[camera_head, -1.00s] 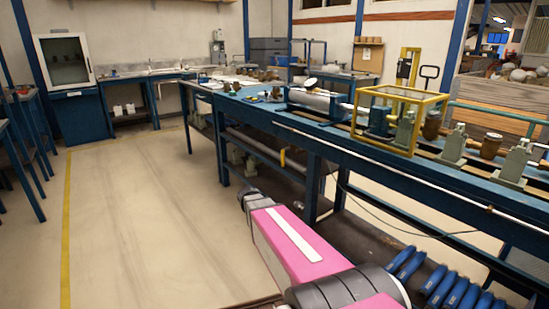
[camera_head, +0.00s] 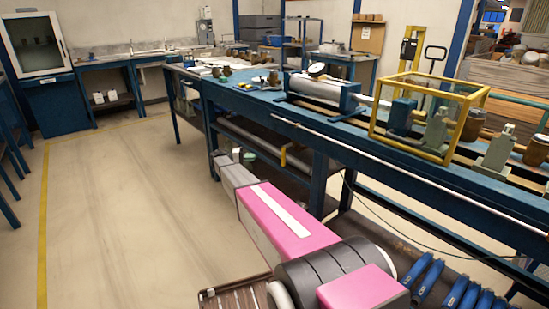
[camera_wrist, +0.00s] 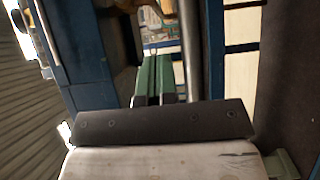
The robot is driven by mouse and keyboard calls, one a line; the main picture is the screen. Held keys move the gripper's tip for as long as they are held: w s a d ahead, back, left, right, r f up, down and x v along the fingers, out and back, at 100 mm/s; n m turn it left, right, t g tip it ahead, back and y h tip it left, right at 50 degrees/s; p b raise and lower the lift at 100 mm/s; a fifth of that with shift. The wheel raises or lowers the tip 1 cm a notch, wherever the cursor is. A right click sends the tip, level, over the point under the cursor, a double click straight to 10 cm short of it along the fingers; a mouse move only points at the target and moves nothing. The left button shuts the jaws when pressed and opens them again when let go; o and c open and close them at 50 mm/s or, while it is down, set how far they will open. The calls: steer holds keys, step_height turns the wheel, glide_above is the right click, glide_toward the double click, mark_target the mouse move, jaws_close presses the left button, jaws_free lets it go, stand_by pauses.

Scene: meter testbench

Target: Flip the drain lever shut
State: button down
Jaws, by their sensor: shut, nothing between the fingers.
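A small yellow piece (camera_head: 283,155) hangs at the front edge under the long blue bench (camera_head: 320,138) in the head view. It may be the drain lever, but it is too small to tell its position. In the wrist view my gripper (camera_wrist: 157,58) shows as two green fingers close together, shut and empty. In the head view my arm reaches forward on the aisle side of the bench, left of the yellow piece. The fingers are not clear there. No lever can be made out in the wrist view.
A yellow frame guard (camera_head: 446,155) and several meters stand on the bench. Blue-handled items (camera_head: 428,281) lie low at the bottom right. A white-fronted cabinet (camera_head: 38,47) stands at the back left. The aisle floor (camera_head: 130,210) is clear.

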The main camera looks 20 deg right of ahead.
stand_by(0.3)
steer(key=s+x, duration=0.2)
steer(key=x, duration=1.1)
steer(key=shift+s+a, duration=0.35)
steer(key=shift+a, duration=0.05)
steer(key=shift+d, duration=0.15)
